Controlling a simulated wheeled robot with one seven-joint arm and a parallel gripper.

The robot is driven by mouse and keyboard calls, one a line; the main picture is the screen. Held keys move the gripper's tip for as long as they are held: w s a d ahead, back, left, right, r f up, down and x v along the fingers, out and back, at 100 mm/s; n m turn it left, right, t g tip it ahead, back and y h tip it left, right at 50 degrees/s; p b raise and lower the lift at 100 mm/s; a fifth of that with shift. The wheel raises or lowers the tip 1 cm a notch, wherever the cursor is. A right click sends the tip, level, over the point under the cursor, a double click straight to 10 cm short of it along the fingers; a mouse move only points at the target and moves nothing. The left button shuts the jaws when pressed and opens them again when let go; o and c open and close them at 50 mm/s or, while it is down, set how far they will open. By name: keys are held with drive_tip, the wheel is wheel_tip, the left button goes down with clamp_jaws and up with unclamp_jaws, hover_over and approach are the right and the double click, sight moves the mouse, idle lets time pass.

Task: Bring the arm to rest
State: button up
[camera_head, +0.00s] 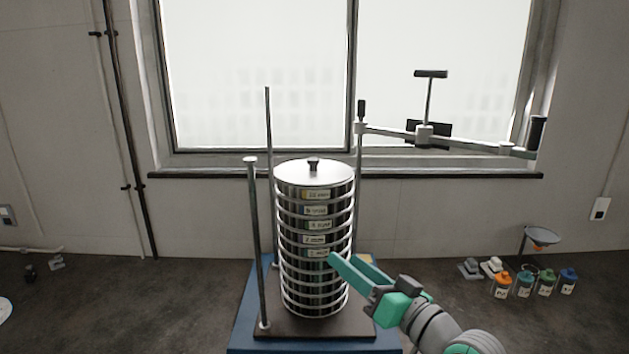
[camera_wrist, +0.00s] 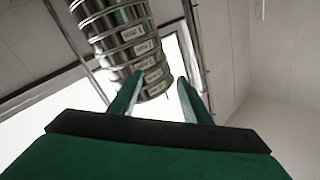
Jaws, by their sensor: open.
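My gripper (camera_head: 343,264) is open and empty, in front of the lower right side of the sieve stack (camera_head: 315,226). In the wrist view my gripper (camera_wrist: 160,82) has its two green fingers apart, with the labelled metal sieve stack (camera_wrist: 125,38) beyond and between the tips. I cannot tell how wide the gap to the stack is. My arm reaches in from the lower right of the head view. The stack stands upright with a round lid (camera_head: 312,172) and a dark knob on top.
The stack stands on the blue shaker base (camera_head: 245,310) between upright rods (camera_head: 257,245). A clamp arm (camera_head: 460,140) is swung out to the right, above the bench. Several capped bottles (camera_head: 546,284) and a funnel on a stand (camera_head: 541,236) are at right. The left bench is mostly clear.

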wheel_tip(320, 180, down, 18)
drive_tip(key=s+a+m+t+h, duration=0.1)
drive_tip(key=a+m+t+h, duration=0.1)
drive_tip(key=m+h, duration=0.35)
drive_tip(key=s+a+f+m+h, duration=0.1)
drive_tip(key=s+f+h, duration=0.1)
drive_tip(key=s+f, duration=0.4)
drive_tip(key=s+a+f+m+h, duration=0.15)
drive_tip(key=s+f, duration=0.25)
drive_tip(key=f, duration=0.5)
drive_tip(key=s+f+n+g+h, duration=0.1)
drive_tip(key=s+f, duration=0.1)
drive_tip(key=s, duration=0.4)
drive_tip(key=s+a+f+h, duration=0.1)
drive_tip(key=s+f, duration=0.2)
drive_tip(key=s, duration=0.2)
drive_tip(key=s+f+n+g+h, duration=0.1)
drive_tip(key=s+f, duration=0.1)
drive_tip(key=s, duration=0.4)
drive_tip(key=s+a+r+n+y, duration=0.1)
drive_tip(key=s+n, duration=0.3)
drive_tip(key=s, duration=1)
drive_tip(key=shift+s+a+r, duration=0.4)
drive_tip(key=shift+a+r, duration=0.05)
drive_tip(key=shift+r, duration=0.25)
